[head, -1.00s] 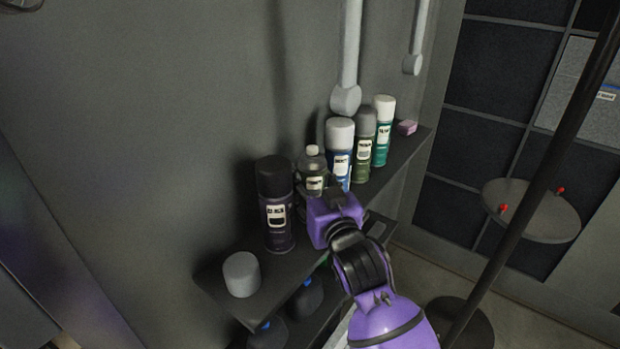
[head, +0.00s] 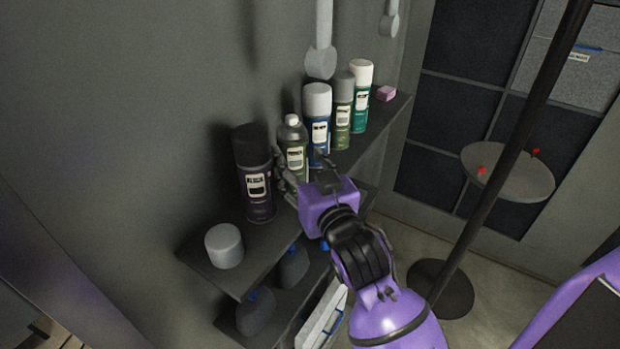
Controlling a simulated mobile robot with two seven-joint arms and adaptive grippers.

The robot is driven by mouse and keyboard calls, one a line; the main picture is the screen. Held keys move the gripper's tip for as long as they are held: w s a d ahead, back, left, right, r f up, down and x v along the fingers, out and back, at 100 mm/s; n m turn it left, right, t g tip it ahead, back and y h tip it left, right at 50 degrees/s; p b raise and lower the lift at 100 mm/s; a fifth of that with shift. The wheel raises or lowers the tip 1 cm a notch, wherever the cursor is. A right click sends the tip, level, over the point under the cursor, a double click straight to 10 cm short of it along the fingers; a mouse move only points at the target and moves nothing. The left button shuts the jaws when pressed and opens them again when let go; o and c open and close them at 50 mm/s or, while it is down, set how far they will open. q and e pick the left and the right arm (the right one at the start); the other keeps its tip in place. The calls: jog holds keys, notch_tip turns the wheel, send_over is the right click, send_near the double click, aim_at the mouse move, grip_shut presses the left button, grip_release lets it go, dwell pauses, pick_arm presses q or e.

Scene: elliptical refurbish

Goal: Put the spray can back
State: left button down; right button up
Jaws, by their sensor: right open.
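Spray cans stand upright on a dark wall shelf (head: 232,268). A dark purple can with a black cap (head: 254,180) is nearest. Farther along stand a blue can with a white cap (head: 318,122), an olive can with a grey cap (head: 343,105) and a teal can with a white cap (head: 361,95). A green bottle (head: 293,148) stands between the dark purple and blue cans. My right gripper (head: 306,172) is open in front of the bottle and blue can, its fingers spread. It appears empty; contact cannot be told. My left gripper is out of view.
A grey cylinder (head: 224,246) sits at the shelf's near end, and a pink block (head: 385,93) at its far end. Dark bottles (head: 255,312) stand on a lower shelf. A black pole (head: 508,150) and a round grey table (head: 520,178) are at right.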

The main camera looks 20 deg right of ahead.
jog(key=s, duration=0.7)
